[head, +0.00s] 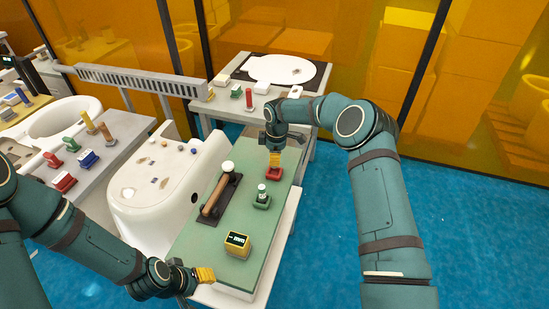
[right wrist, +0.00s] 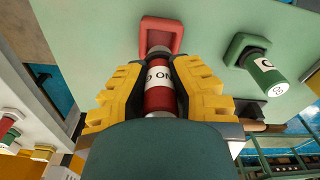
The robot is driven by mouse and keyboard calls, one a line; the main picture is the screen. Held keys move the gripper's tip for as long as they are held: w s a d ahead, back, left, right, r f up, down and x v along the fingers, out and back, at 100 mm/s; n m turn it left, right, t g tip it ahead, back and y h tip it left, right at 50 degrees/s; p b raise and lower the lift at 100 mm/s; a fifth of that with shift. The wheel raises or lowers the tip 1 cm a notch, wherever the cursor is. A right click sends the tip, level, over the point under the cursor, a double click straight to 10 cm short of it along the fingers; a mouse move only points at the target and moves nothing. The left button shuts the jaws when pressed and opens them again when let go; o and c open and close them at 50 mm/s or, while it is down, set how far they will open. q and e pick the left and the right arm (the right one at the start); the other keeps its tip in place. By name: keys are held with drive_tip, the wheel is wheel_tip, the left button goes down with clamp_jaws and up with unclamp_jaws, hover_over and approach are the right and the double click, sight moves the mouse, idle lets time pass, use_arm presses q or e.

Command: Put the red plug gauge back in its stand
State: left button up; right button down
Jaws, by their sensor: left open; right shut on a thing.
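The red plug gauge (right wrist: 160,97) has a red body with a white label band. My right gripper (right wrist: 157,88) is shut around it, and its yellow fingers lie on both sides. The red stand (right wrist: 157,27) sits on the green bench top, and also shows in the head view (head: 275,175) right below my right gripper (head: 275,160). The gauge's grey end points into the stand's opening and overlaps it; I cannot tell how deep it sits. In the head view the fingers hide most of the gauge. My left gripper (head: 205,275) is open and empty at the bench's near left corner.
A green gauge stands in a green stand (head: 261,203) nearer on the bench. A dark tray (head: 232,193) with a wooden-handled tool lies to the left. A yellow display box (head: 236,244) is at the near end.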

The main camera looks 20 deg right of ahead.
idle(0.6)
drive_tip(key=shift+f+b, duration=1.65)
drive_tip(key=shift+f, duration=0.45)
drive_tip(key=c, duration=0.9)
unclamp_jaws()
drive_tip(key=shift+c, duration=0.2)
drive_tip(key=shift+r, duration=0.15)
drive_tip(key=r, duration=1.1)
drive_tip(key=shift+s+d+r, duration=0.1)
drive_tip(key=shift+d+r, duration=0.15)
drive_tip(key=shift+r, duration=0.15)
